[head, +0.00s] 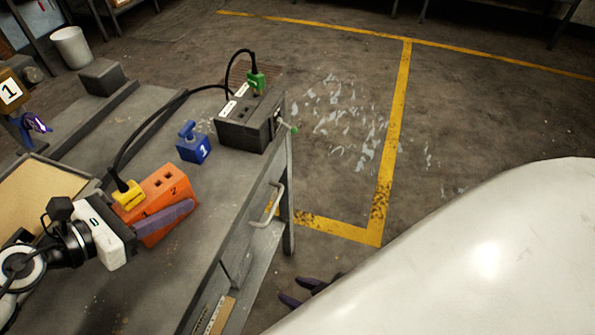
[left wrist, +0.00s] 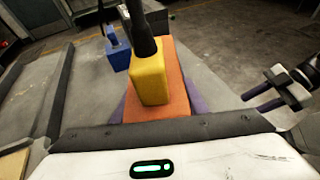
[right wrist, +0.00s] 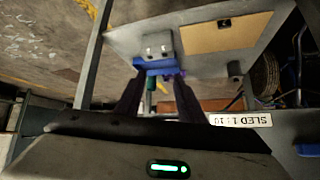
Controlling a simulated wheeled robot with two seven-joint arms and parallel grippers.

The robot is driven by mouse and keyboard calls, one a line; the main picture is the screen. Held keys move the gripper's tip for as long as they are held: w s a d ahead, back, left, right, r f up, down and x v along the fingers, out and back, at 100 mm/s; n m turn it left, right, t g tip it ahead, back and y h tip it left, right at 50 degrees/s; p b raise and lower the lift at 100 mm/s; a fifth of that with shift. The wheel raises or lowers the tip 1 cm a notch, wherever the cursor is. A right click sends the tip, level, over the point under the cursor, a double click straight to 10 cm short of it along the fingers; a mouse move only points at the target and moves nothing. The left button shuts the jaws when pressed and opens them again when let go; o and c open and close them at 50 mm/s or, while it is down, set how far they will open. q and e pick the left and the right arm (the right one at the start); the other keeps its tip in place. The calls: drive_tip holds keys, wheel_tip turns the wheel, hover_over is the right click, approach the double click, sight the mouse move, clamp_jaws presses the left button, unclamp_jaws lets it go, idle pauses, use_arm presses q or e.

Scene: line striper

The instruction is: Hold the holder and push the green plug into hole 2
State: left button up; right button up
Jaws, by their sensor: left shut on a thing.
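The orange holder (head: 172,188), marked 2, lies on the grey bench with a yellow plug (head: 128,195) in its far-left end and open slots in its top. My left gripper (head: 150,222) is shut on the holder; in the left wrist view its purple fingers flank the holder (left wrist: 172,75) and the yellow plug (left wrist: 148,80). The green plug (head: 256,80) stands upright on a grey box (head: 240,132) at the bench's far end, with a black cable. My right gripper (head: 305,290) is low beside the bench, fingers apart and empty; it also shows in the left wrist view (left wrist: 265,95).
A black cable arches from the yellow plug towards the grey box. A drawer handle (head: 275,203) sticks out from the bench's right side. The floor (head: 330,120) right of it is clear.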

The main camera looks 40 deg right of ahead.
idle(0.4)
drive_tip(key=w+d+r+h, duration=0.1)
drive_tip(key=w+d+r, duration=0.1)
drive_tip(key=w+d, duration=0.55)
drive_tip(key=w+d+r+m+g+h, duration=0.2)
drive_tip(key=w+d+r+m+h, duration=0.15)
drive_tip(key=w+d+r, duration=1.4)
drive_tip(key=n+t+y, duration=0.1)
drive_tip(key=n+y, duration=0.3)
approach(259, 75)
drive_tip(key=shift+x, duration=4.8)
clamp_jaws()
